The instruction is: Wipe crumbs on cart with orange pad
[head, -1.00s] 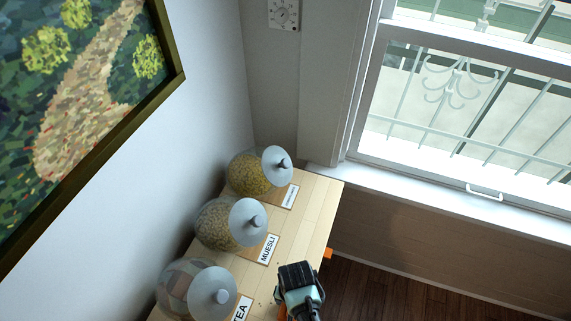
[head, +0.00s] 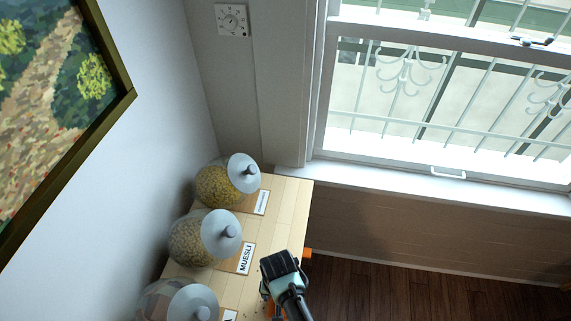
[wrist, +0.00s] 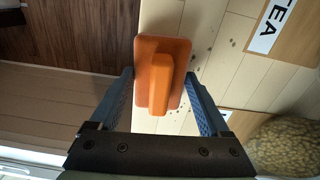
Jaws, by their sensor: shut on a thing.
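The orange pad (wrist: 178,55) has a raised handle and lies between my fingers in the wrist view. My gripper (wrist: 160,75) is shut on it. The pad is over the cart's light wooden top (wrist: 224,75), near its edge; I cannot tell whether it touches the wood. Small dark crumbs (wrist: 197,60) show just right of the pad. In the head view my gripper is over the right edge of the cart (head: 285,205), and its fingers are hidden by the wrist.
Glass jars with pale lids stand along the cart's left side, including the muesli jar (head: 190,240). A MUESLI label (head: 245,258) and a TEA label (wrist: 270,28) lie by them. The wall is left, the window (head: 440,100) behind, and open dark floor (head: 400,290) right.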

